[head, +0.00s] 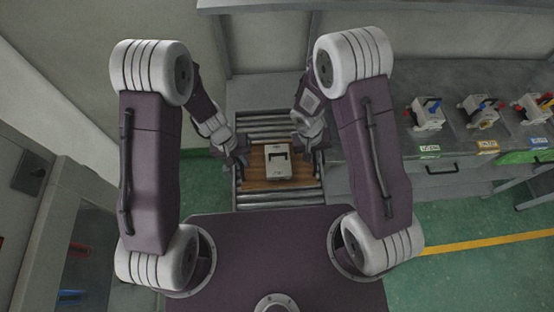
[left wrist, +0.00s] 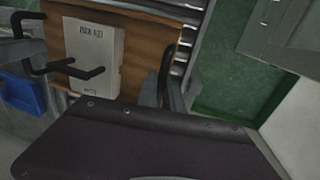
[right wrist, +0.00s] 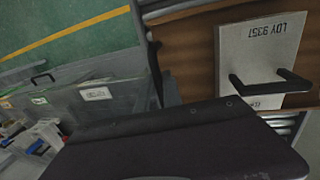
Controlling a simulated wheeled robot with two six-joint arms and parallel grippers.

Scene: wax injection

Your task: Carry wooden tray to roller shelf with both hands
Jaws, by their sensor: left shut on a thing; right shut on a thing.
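The wooden tray (head: 258,181) is brown and lies level over the roller shelf (head: 262,130), with rollers showing beyond it and in front of it. I cannot tell whether it rests fully on the rollers. A pale grey block (head: 281,165) with a dark handle sits on the tray. My left gripper (head: 240,158) is shut on the tray's left side, and my right gripper (head: 314,152) is shut on its right side. The tray also shows in the left wrist view (left wrist: 150,45) and the right wrist view (right wrist: 188,65). The fingertips are mostly hidden.
A grey bench (head: 455,145) on the right carries several white devices (head: 428,113) with coloured parts and labels. A grey cabinet (head: 45,190) stands at the left. Green floor with a yellow line (head: 480,243) lies at the lower right. A wall is behind the shelf.

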